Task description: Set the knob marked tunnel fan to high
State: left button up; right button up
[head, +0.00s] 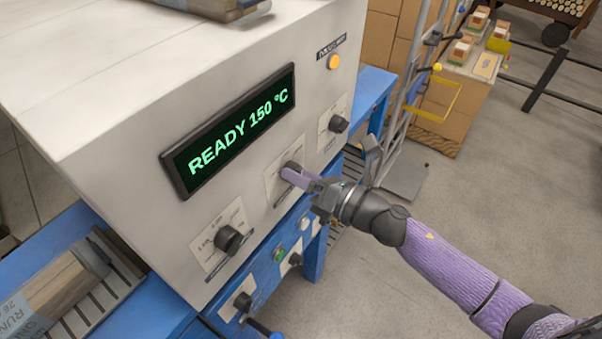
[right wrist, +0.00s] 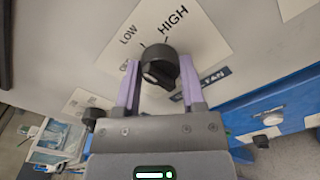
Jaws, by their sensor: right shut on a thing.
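The dark round knob (right wrist: 158,60) sits on a white plate (right wrist: 195,35) printed LOW and HIGH in the right wrist view. A third word is partly covered. A dark label (right wrist: 212,77) beside it ends in FAN; its start is hidden. My right gripper (right wrist: 160,82) is shut on this knob, one purple finger on each side. I cannot tell for sure which word the knob points to. In the head view my right gripper (head: 293,176) reaches the middle knob plate (head: 273,194) and largely hides the knob. My left gripper is not in view.
The display (head: 230,130) reads READY 150 °C. Other knobs flank mine, at lower left (head: 228,240) and upper right (head: 338,124). An orange lamp (head: 333,62) is above. More controls sit on the blue frame (head: 265,272) below. Open floor lies to the right.

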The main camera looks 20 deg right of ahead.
grip_shut()
jog(key=m+p, duration=0.2)
jog(key=m, duration=0.1)
jog(key=shift+r+m, duration=0.1)
jog(key=shift+m, duration=0.3)
jog(key=m+p, duration=0.2)
jog(key=m, duration=0.2)
jog(key=shift+m, duration=0.3)
jog(key=m+p, duration=0.1)
jog(key=m, duration=0.1)
jog(key=shift+m, duration=0.7)
jog(key=shift+f, duration=0.2)
